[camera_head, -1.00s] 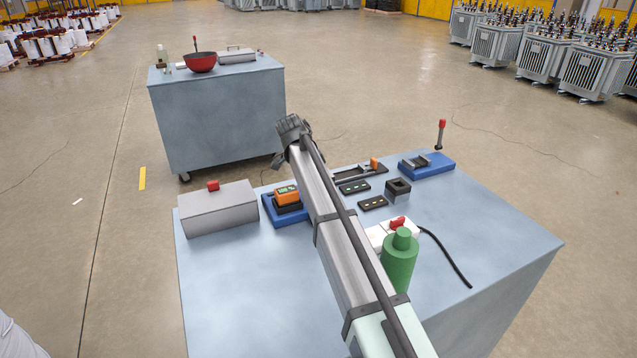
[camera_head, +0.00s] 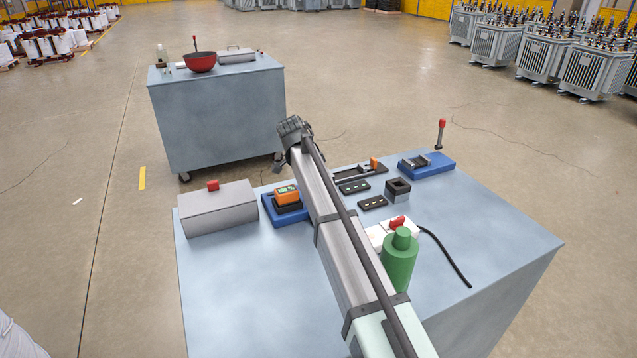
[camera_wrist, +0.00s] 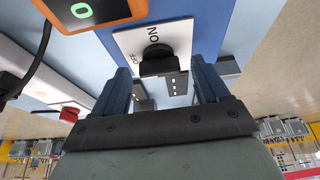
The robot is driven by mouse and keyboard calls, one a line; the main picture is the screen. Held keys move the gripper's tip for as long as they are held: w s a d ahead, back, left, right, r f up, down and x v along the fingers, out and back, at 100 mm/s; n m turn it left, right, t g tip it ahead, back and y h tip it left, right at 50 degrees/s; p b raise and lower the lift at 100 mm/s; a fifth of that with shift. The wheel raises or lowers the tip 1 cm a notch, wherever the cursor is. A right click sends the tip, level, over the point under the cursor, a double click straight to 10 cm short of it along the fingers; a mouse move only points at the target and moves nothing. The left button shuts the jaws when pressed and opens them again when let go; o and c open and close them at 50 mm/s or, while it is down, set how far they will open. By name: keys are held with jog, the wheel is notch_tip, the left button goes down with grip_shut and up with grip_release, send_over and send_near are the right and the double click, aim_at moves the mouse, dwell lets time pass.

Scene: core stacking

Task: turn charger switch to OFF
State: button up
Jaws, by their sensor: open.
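The charger switch is a black knob (camera_wrist: 157,57) on a white plate (camera_wrist: 127,43) marked ON and OFF, seen in the wrist view. The plate sits on a blue base. Which mark the knob points to I cannot tell. My gripper (camera_wrist: 160,70) is open, with one finger on each side of the knob's direction; the knob shows between and just beyond the fingertips, and contact is not visible. The orange charger display (camera_head: 287,195) stands on its blue base on the table; it also shows in the wrist view (camera_wrist: 85,12).
A grey box (camera_head: 218,209) with a red knob stands left of the charger. A green cylinder (camera_head: 399,266) and a white unit with a red switch (camera_head: 397,223) stand to the right. Black blocks (camera_head: 354,187) lie behind. The table's front left (camera_head: 245,300) is clear.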

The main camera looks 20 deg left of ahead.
jog(key=v, duration=1.4)
jog(key=shift+f, duration=0.1)
